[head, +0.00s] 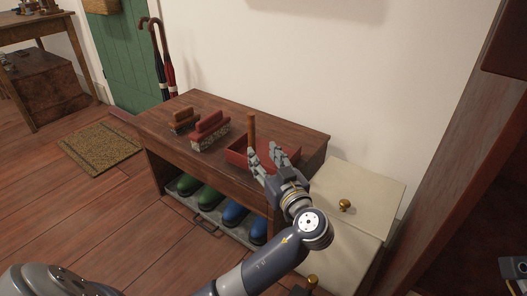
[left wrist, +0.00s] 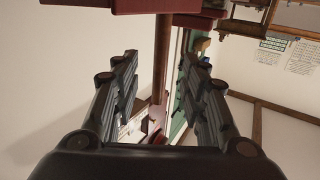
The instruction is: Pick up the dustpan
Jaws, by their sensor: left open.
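The red dustpan (head: 236,158) sits on the dark wooden bench, its brown wooden handle (head: 251,130) standing upright. My left gripper (head: 264,158) is open at the dustpan, beside the handle in the head view, and hides part of the pan. In the left wrist view the handle (left wrist: 161,60) runs down between the spread fingers (left wrist: 160,88), and the red pan (left wrist: 145,5) crosses the top edge. I cannot tell whether a finger touches it. My right gripper is not clearly in view.
Two brushes (head: 209,131) lie left of the dustpan on the bench (head: 185,105). Several shoes (head: 210,199) stand on the low shelf. A cream cabinet (head: 365,190) with a brass knob adjoins at right. Umbrellas (head: 160,60) lean behind. Open floor lies left.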

